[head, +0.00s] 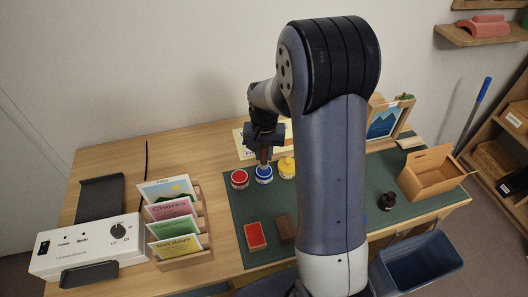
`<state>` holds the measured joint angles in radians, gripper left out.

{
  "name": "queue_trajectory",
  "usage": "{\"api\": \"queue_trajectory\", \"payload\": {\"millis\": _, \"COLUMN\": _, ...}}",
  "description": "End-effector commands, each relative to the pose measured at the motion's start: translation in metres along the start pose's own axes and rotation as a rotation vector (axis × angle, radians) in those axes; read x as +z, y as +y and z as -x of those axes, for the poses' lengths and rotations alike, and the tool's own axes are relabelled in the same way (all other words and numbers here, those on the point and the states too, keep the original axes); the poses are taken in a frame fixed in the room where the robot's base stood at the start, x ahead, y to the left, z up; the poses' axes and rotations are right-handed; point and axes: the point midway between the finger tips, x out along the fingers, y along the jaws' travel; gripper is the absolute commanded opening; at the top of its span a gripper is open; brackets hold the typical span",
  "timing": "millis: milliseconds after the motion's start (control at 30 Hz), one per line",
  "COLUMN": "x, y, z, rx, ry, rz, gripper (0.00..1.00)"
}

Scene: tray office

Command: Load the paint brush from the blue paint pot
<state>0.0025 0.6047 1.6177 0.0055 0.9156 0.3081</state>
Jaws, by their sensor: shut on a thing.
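The blue paint pot (264,178) stands on the green mat, between the red pot (239,182) and the yellow pot (287,168). My gripper (263,148) is directly above the blue pot, pointing down. It is shut on the paint brush (264,156), whose brownish upright shaft shows between the jaws and the pot. The brush's lower end meets the blue pot's opening in the picture. Its tip is hidden, so I cannot tell how deep it sits or whether it carries paint.
The green mat (330,205) also bears a red pad (255,236), a brown block (286,227), a dark bottle (387,202) and an open cardboard box (430,175). A card rack (205,215) and a white device (85,245) stand left. My arm hides the mat's middle.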

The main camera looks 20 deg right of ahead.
Motion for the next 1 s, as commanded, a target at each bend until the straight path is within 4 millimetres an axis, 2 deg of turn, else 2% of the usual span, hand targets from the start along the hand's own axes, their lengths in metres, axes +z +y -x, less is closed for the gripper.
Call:
{"api": "queue_trajectory", "payload": {"millis": 167, "x": 0.001, "y": 0.0, "z": 0.004, "rx": 0.001, "ry": -0.003, "rz": 0.0, "gripper": 0.0}}
{"api": "queue_trajectory", "payload": {"millis": 1000, "x": 0.0, "y": 0.0, "z": 0.07, "rx": 0.0, "ry": -0.001, "rz": 0.0, "gripper": 0.0}}
